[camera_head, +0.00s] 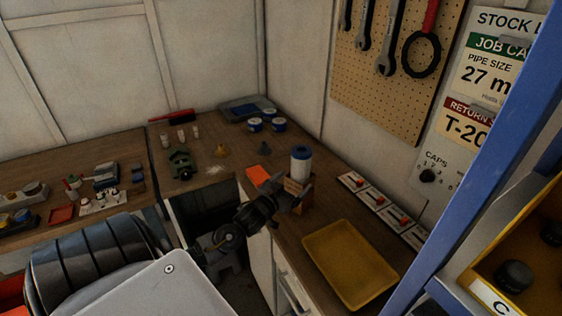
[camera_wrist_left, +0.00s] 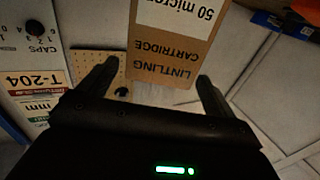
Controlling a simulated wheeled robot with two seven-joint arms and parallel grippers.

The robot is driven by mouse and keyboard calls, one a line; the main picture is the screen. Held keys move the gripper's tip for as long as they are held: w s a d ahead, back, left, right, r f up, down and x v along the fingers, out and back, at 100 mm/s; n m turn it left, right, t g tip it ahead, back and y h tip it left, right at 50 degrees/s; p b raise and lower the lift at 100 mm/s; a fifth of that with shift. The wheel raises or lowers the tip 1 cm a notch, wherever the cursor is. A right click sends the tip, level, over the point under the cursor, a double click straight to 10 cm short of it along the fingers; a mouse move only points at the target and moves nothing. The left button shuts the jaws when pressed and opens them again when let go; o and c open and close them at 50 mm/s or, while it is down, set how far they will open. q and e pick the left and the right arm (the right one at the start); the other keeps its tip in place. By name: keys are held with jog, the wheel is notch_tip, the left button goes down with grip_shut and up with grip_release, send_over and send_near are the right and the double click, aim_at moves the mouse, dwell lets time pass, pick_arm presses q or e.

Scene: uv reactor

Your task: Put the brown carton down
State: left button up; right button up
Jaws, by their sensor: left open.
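The brown carton (camera_head: 305,198) is on the wooden worktop, left of the yellow tray, partly hidden by my left gripper. In the left wrist view the carton (camera_wrist_left: 172,58) shows a printed face reading "LINTLING CARTRIDGE" and a white "50 micron" band, upside down in the picture. My left gripper (camera_head: 296,192) is open at the carton. In the left wrist view its two fingers (camera_wrist_left: 155,83) lie to either side of the carton's near end, with a visible gap at the left finger. I cannot tell whether the right finger touches it. My right gripper is not in view.
A white cylinder with a blue top (camera_head: 301,165) rises just behind or out of the carton. A yellow tray (camera_head: 349,262) lies nearby. Switch plates (camera_head: 378,201) line the wall side. An orange card (camera_head: 258,175) lies left of the carton. A blue post (camera_head: 490,150) stands at right.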

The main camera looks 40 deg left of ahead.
pick_arm(q)
jog(key=s+b, duration=0.1)
jog(key=s, duration=0.6)
jog(key=shift+s+d+b, duration=0.25)
jog(key=shift+d+b, duration=0.05)
jog(key=shift+d, duration=0.1)
